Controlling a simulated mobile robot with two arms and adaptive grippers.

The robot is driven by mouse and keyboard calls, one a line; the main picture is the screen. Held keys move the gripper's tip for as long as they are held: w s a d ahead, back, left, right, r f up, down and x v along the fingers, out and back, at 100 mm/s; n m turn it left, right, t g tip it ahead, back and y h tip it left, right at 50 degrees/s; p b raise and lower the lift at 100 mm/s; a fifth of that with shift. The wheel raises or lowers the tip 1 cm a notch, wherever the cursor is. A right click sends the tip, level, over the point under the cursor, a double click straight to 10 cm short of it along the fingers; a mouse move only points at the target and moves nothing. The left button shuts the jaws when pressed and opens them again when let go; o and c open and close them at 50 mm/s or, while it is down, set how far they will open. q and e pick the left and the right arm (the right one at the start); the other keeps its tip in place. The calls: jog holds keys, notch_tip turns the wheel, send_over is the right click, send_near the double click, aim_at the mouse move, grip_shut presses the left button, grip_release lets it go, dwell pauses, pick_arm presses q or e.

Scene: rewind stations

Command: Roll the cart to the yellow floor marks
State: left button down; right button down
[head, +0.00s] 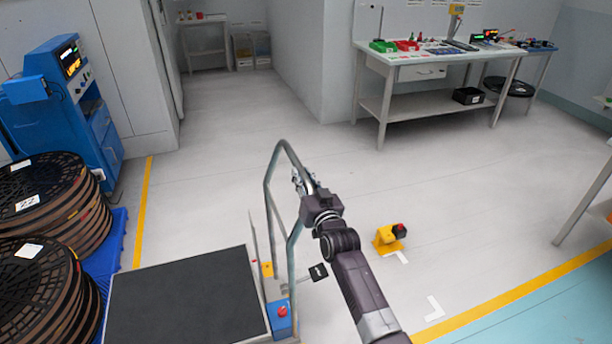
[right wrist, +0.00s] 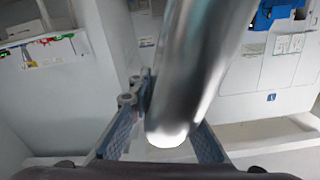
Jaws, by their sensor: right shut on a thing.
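The cart has a flat black deck (head: 190,300) at the lower middle of the head view and a bent grey tube handle (head: 269,205) standing at its right end. My right gripper (head: 299,182) is shut on the handle's tube. In the right wrist view the shiny tube (right wrist: 190,80) passes between the two fingers (right wrist: 160,142). Yellow floor lines run at the left (head: 143,210) and lower right (head: 520,290). White corner marks (head: 434,308) lie on the floor right of my arm. My left gripper is out of view.
Stacked reels (head: 40,215) on a blue pallet and a blue machine (head: 70,105) stand left of the cart. A small yellow device (head: 388,239) sits on the floor right of my arm. A workbench (head: 440,60) stands at the back. The middle floor is clear.

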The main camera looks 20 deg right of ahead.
jog(key=shift+a+r, duration=0.15)
jog(key=shift+a, duration=0.2)
jog(key=c, duration=1.8)
grip_release()
jog(key=shift+a, duration=0.15)
jog(key=shift+w, duration=0.1)
jog(key=s, duration=1.2)
jog(key=shift+d, duration=0.3)
